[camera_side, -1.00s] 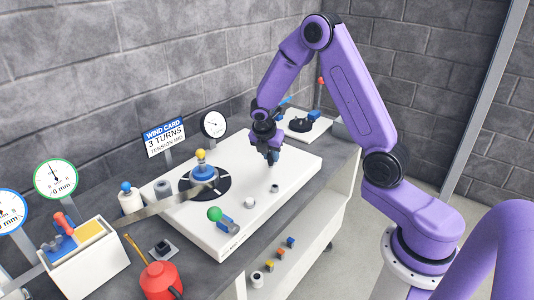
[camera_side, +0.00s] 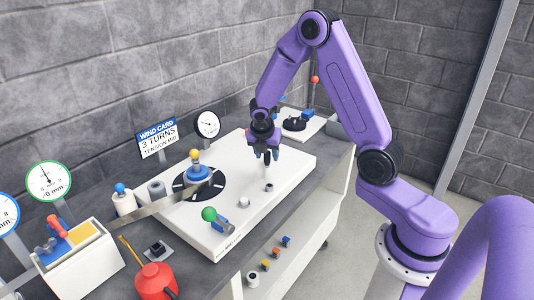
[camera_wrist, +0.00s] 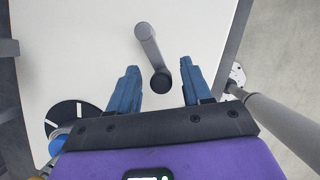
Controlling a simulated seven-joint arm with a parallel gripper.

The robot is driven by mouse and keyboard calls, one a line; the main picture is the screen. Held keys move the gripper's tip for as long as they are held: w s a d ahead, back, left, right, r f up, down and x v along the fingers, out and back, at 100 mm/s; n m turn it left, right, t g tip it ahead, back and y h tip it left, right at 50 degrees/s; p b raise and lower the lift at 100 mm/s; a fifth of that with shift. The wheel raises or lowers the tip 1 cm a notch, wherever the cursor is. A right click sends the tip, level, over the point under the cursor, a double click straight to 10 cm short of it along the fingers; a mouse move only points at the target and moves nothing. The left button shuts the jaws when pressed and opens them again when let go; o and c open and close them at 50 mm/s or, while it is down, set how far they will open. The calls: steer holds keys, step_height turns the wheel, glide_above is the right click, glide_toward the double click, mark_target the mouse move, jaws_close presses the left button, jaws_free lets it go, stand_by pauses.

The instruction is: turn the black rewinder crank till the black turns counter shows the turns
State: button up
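The black rewinder crank shows in the wrist view as a grey arm (camera_wrist: 148,38) with a dark upright end (camera_wrist: 161,82) over the white plate. My gripper (camera_wrist: 159,66) is open, one blue finger on each side of that dark end, with gaps visible. In the side view my gripper (camera_side: 267,158) points down over the far part of the plate and largely hides the crank. The black-rimmed round dial (camera_side: 207,124), which looks like the turns counter, stands at the back; its reading is too small to tell. The wind card (camera_side: 157,138) reads 3 TURNS, TENSION MID.
The white plate (camera_side: 285,175) carries a black reel disc (camera_side: 216,190) with a yellow-topped hub, a green knob (camera_side: 209,214) and small posts. A red can (camera_side: 157,281) and a white bin (camera_side: 90,270) stand left. A second white board (camera_side: 312,122) lies behind my gripper.

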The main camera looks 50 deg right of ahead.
steer(key=v, duration=1.7)
steer(key=shift+r, duration=0.2)
steer(key=shift+s+a, duration=0.1)
steer(key=shift+a, duration=0.05)
steer(key=s+a+f+m+y, duration=0.25)
steer(key=s+a+m, duration=0.25)
steer(key=s+a, duration=0.65)
steer(key=s+f+m+g+y, duration=0.1)
steer(key=s+m, duration=0.3)
steer(key=s, duration=1.3)
steer(key=shift+s+a+f+m+y, duration=0.3)
steer(key=shift+s+f+y, duration=0.1)
steer(key=shift+y, duration=0.15)
